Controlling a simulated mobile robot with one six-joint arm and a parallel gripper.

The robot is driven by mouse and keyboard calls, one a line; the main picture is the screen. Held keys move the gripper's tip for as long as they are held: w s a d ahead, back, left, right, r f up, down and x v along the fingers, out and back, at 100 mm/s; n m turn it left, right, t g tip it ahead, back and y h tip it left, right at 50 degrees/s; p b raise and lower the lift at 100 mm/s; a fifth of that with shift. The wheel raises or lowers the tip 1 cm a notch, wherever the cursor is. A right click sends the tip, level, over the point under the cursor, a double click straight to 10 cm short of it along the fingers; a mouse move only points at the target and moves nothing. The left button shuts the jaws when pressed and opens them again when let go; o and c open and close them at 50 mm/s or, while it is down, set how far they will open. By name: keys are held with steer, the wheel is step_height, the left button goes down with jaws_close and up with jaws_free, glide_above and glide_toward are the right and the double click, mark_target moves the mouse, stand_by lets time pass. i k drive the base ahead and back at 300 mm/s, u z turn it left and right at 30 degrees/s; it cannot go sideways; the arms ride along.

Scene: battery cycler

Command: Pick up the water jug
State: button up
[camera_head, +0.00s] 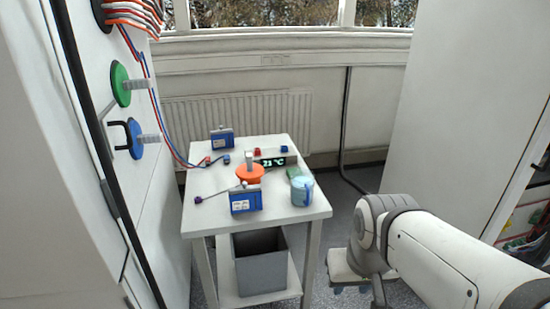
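The water jug (302,191) looks like a light blue, rounded container. It stands upright near the right front corner of the white table (270,217). My gripper (354,288) hangs low in front of and to the right of the table, apart from the jug. Its fingers are small and partly hidden by my wrist, so I cannot tell whether it is open or shut. No object shows in it.
Close to the jug are a green item (295,172), an orange round object (250,173), a temperature display (274,162) and a blue box (245,200). A grey bin (262,276) stands on the lower shelf. A white cabinet (470,90) is at right.

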mark_target(302, 180)
steer(key=u, duration=0.3)
steer(key=i, duration=0.9)
steer(key=u, duration=0.4)
steer(key=k, duration=0.9)
steer(key=u, duration=0.15)
steer(key=i, duration=0.9)
steer(key=z, duration=0.05)
